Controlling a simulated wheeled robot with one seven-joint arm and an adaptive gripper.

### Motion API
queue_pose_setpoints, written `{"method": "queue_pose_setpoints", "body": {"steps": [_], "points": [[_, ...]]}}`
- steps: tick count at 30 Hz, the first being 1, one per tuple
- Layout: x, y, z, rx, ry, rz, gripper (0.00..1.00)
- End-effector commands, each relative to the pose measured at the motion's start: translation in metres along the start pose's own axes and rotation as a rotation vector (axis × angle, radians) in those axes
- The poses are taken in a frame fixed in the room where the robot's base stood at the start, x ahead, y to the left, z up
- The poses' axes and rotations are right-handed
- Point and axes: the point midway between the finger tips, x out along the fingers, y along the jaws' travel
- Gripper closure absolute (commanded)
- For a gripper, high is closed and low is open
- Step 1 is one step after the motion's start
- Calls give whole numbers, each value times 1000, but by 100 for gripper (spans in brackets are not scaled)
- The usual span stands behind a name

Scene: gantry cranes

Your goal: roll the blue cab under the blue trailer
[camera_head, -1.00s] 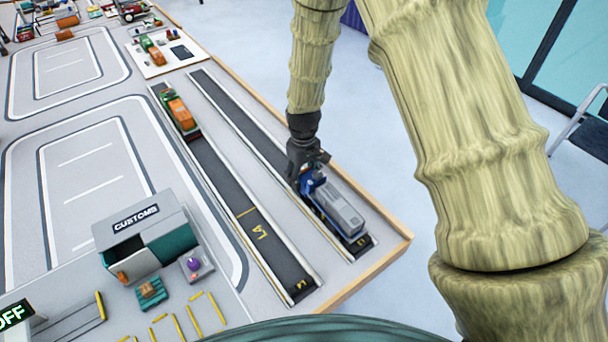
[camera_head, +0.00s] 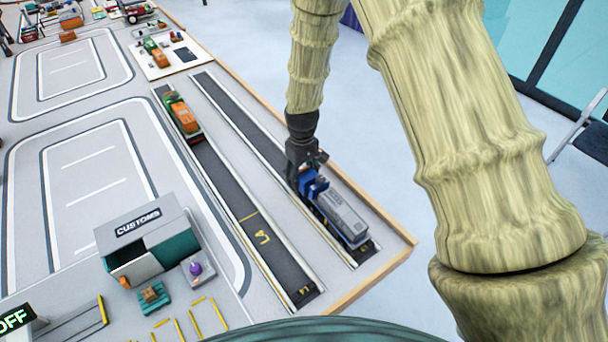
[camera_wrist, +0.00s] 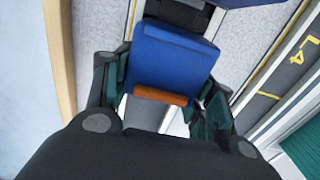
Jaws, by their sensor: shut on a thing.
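The blue cab (camera_head: 313,186) stands in the right-hand dark lane, at the front end of the trailer. My gripper (camera_head: 305,174) is shut on the cab from above and partly hides it. In the wrist view the cab's blue body (camera_wrist: 172,60) sits between the two fingers, with an orange strip (camera_wrist: 161,95) along its near edge. The blue trailer (camera_head: 343,214), carrying a grey box load, lies along the same lane on the nearer side of the cab. The coupling between cab and trailer is too small to judge.
A wooden rim (camera_head: 372,275) edges the table at right. Light kerbs flank both lanes. An orange and green truck (camera_head: 182,117) stands far up the left lane. The customs building (camera_head: 150,235) is at left. The right lane beyond my gripper is clear.

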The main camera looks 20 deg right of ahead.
Motion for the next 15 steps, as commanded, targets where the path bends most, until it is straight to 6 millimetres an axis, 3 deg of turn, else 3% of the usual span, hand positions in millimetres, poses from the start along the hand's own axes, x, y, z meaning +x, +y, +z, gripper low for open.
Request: {"method": "queue_pose_setpoints", "body": {"steps": [2,3,6,15], "points": [[0,-1,-1,-2,0,0,76],[0,-1,-1,-2,0,0,38],[0,-1,-1,-2,0,0,20],[0,0,0,0,0,0,20]]}}
